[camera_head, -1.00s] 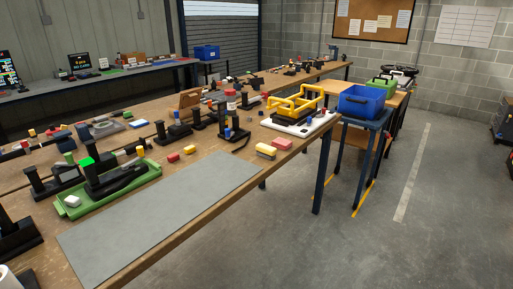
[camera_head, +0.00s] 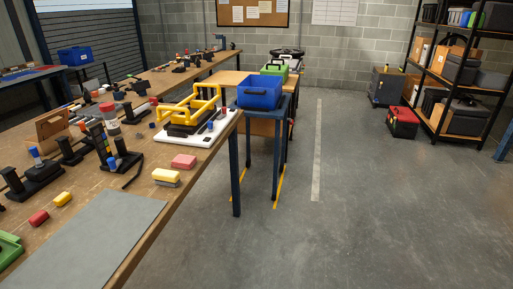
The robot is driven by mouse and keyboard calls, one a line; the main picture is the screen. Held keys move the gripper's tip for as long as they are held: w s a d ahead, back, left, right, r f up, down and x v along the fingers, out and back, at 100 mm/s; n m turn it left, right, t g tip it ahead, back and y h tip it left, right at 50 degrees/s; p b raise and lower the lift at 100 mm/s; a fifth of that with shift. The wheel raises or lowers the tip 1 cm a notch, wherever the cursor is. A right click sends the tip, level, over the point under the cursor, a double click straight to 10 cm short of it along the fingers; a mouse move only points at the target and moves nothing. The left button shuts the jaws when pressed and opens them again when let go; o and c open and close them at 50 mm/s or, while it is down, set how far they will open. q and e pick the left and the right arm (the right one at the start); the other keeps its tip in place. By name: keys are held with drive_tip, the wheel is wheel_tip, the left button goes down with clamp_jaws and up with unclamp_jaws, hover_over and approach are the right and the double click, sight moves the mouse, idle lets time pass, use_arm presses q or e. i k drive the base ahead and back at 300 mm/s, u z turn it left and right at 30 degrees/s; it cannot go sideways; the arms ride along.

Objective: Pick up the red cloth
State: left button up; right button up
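A pinkish-red folded piece (camera_head: 183,161), which looks like the red cloth, lies on the wooden workbench (camera_head: 150,228) near its right edge. It sits just behind a yellow-and-grey block (camera_head: 166,177) and in front of the white board (camera_head: 192,136). It looks small and flat-topped; I cannot make out its fabric. Neither of my grippers shows in the head view.
A grey mat (camera_head: 85,240) covers the bench's near part. A yellow frame (camera_head: 190,108) stands on the white board. A blue bin (camera_head: 259,92) stands beyond the bench. The floor (camera_head: 380,220) to the right is open.

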sight(183, 161)
drive_tip(key=z, duration=0.35)
drive_tip(key=i, duration=1.45)
drive_tip(key=u, duration=0.35)
